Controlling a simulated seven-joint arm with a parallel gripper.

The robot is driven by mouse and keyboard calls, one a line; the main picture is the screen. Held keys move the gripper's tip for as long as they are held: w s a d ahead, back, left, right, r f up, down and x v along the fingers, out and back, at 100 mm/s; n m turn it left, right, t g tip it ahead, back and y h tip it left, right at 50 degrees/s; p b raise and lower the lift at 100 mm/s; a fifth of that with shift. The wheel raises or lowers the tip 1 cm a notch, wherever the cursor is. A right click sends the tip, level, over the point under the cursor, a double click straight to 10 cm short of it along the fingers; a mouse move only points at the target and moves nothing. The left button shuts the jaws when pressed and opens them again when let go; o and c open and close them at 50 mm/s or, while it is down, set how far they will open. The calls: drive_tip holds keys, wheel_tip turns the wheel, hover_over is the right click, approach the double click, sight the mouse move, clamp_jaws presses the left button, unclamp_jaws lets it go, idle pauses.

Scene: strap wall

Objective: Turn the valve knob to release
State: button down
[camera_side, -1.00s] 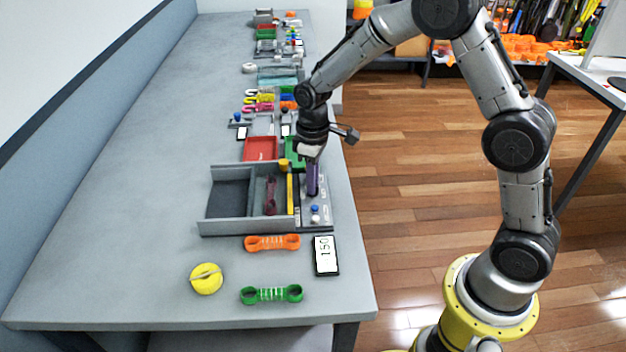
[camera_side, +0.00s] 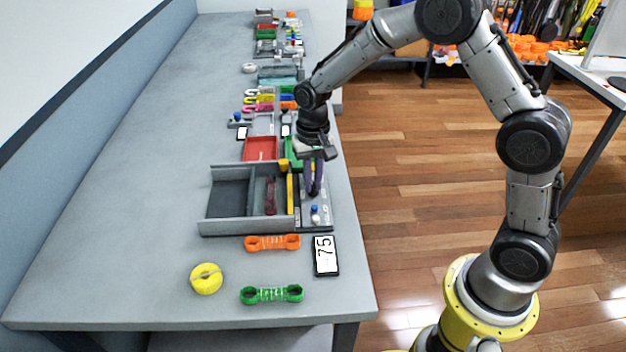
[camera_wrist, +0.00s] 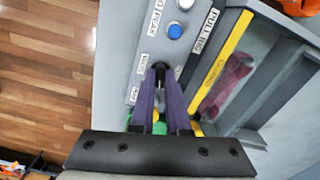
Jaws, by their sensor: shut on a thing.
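The valve knob (camera_wrist: 160,68) is a small dark piece on the grey panel, mostly hidden between my fingertips. My gripper (camera_side: 314,190) points down over the panel at the right side of the grey tray. Its purple fingers are shut on the knob; the gripper also shows in the wrist view (camera_wrist: 164,78). A blue button (camera_wrist: 175,31) and a white button (camera_wrist: 185,4) sit beside it on the panel, near labels including "PULL RIG" and "TO PEAK".
An orange link (camera_side: 272,242), a green link (camera_side: 271,294) and a yellow disc (camera_side: 206,279) lie in front. The table's left side is clear.

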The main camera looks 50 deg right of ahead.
sight(313, 185)
drive_tip(key=shift+r+m, duration=0.1)
drive_tip(key=shift+m, duration=1.1)
drive_tip(key=c, duration=0.9)
unclamp_jaws()
wheel_tip(313, 185, up, 14)
